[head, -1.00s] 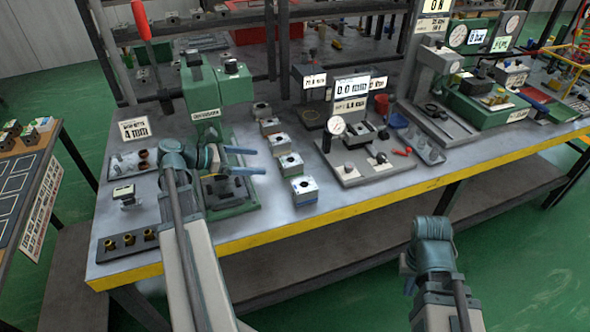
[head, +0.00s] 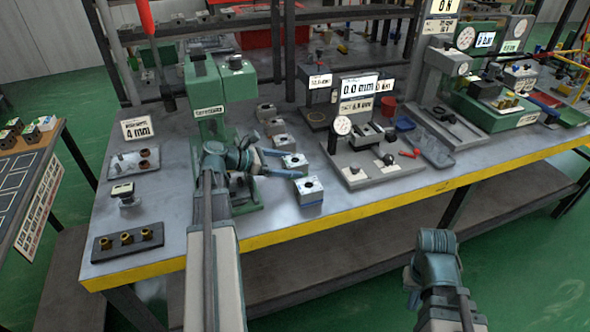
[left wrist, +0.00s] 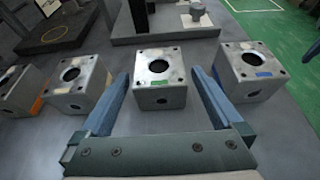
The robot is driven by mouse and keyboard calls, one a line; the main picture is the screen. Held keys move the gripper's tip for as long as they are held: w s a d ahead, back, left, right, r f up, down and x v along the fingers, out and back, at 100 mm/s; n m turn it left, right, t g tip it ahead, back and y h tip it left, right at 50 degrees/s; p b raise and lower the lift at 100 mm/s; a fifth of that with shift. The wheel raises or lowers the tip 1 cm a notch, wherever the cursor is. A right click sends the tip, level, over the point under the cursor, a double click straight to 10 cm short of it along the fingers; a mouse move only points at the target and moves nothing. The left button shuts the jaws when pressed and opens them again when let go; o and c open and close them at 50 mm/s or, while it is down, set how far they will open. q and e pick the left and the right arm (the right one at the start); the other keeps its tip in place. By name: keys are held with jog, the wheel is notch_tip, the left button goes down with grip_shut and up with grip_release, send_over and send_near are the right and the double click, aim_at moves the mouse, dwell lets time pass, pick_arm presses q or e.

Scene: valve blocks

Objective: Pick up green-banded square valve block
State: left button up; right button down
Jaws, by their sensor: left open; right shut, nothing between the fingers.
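The green-banded square valve block (left wrist: 160,78) is a grey metal cube with a round bore on top and a green mark on its near face. In the head view it (head: 294,160) is second nearest in a row of blocks on the bench. My left gripper (left wrist: 160,92) is open, with its fingers pointing at this block, one toward each side; I cannot tell if the tips overlap it. My right gripper (head: 412,288) is low, off the bench front, partly hidden by its own arm, and holds nothing.
A green press (head: 217,90) stands beside my left arm. A gauge stand (head: 350,165) is right of the row.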

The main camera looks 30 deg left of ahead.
pick_arm(q)
jog(key=x, duration=0.2)
jog(key=shift+w+d+f, duration=0.15)
jog(key=shift+w, duration=0.05)
grip_shut()
